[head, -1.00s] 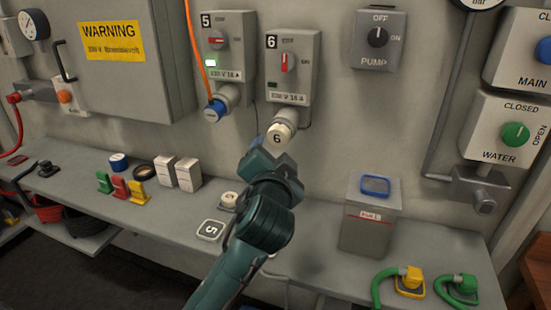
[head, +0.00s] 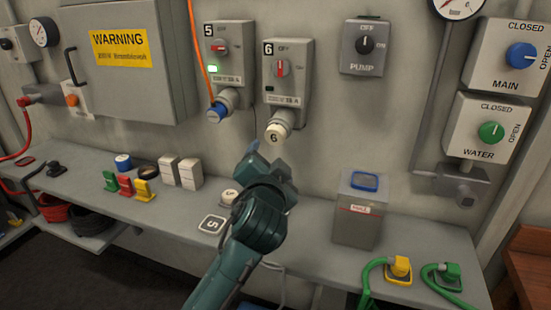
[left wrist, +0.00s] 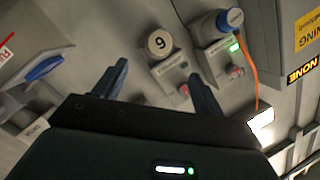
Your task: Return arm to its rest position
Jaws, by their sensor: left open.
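My left arm reaches up from the bottom of the head view. Its teal gripper (head: 266,158) is in front of the wall, just below the socket box marked 6 (head: 287,85). In the left wrist view the two dark fingers (left wrist: 158,85) stand wide apart with nothing between them. My right gripper is in neither view.
The shelf (head: 310,238) runs below the gripper. It carries a grey bin (head: 358,212), white boxes (head: 180,173), coloured clips and green hoses (head: 447,277). An orange cable (head: 197,45) hangs by socket box 5 (head: 226,62). Valve boxes are at right.

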